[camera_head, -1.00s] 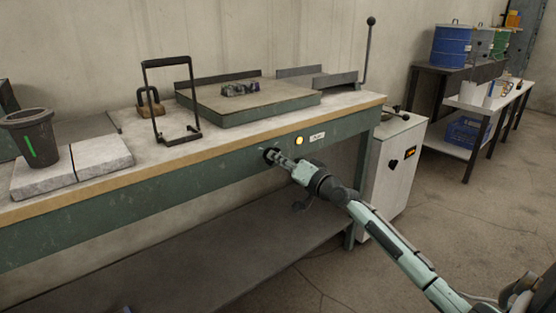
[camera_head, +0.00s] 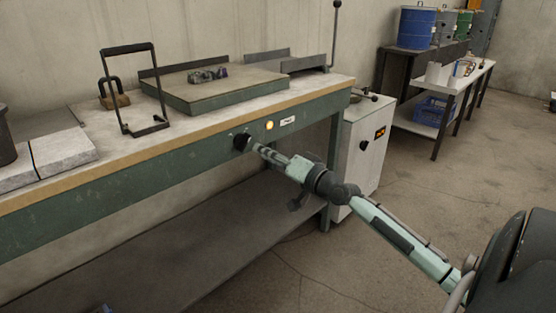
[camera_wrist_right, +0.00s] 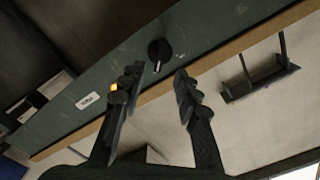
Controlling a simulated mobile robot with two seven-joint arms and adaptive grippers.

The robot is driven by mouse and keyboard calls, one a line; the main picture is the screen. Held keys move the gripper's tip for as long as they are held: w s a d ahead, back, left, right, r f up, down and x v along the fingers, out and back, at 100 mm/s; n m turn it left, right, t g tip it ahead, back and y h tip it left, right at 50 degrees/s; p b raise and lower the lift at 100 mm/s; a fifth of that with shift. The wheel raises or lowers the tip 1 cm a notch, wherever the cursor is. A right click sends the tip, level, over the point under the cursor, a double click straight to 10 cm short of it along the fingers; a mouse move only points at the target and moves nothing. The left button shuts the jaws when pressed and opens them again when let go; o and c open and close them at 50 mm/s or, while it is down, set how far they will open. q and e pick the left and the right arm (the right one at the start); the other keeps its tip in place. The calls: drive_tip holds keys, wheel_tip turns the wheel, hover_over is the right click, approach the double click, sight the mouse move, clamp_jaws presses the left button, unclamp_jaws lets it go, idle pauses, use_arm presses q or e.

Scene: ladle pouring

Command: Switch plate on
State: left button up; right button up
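A black knob (camera_head: 241,142) sits on the green front panel of the workbench. In the right wrist view the same knob (camera_wrist_right: 158,51) shows a white pointer mark. The indicator lamp (camera_head: 269,125) beside it glows orange; it also shows in the right wrist view (camera_wrist_right: 114,87). The plate (camera_head: 225,92), a square slab with a green edge, lies on the bench top with small metal pieces on it. My right gripper (camera_head: 259,149) is just in front of the knob, apart from it. In the right wrist view its fingers (camera_wrist_right: 158,74) are spread with nothing between them. My left gripper is out of view.
A black frame stand (camera_head: 153,85) and grey stone slabs (camera_head: 60,158) are on the bench. A white cabinet (camera_head: 358,155) stands at the bench's right end. The floor at right is clear.

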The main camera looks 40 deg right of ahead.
drive_tip(key=s, duration=0.4)
drive_tip(key=shift+s+d, duration=0.15)
drive_tip(key=shift+s, duration=0.15)
drive_tip(key=s+a+f+n+g, duration=0.2)
drive_tip(key=s+a+f+g, duration=0.15)
drive_tip(key=f, duration=0.45)
drive_tip(key=s+a+f+n+g, duration=0.2)
drive_tip(key=s+a+f, duration=0.15)
drive_tip(key=f, duration=0.35)
drive_tip(key=s+a+f+n+g, duration=0.2)
drive_tip(key=a+f, duration=0.3)
drive_tip(key=f, duration=0.3)
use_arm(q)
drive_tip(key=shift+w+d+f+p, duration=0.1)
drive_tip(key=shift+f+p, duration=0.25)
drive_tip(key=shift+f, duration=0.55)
use_arm(e)
drive_tip(key=s+a+f+n+g+h, duration=0.1)
drive_tip(key=s+a+f+n+g, duration=0.1)
drive_tip(key=s+f, duration=0.3)
drive_tip(key=s+a+f+n+g+h, duration=0.1)
drive_tip(key=s+a+f+g, duration=0.2)
drive_tip(key=s, duration=0.7)
wheel_tip(320, 180, down, 4)
drive_tip(key=shift+s+a+r+n+g+h, duration=0.2)
drive_tip(key=shift+s+n+g+h, duration=0.15)
drive_tip(key=shift+g, duration=0.9)
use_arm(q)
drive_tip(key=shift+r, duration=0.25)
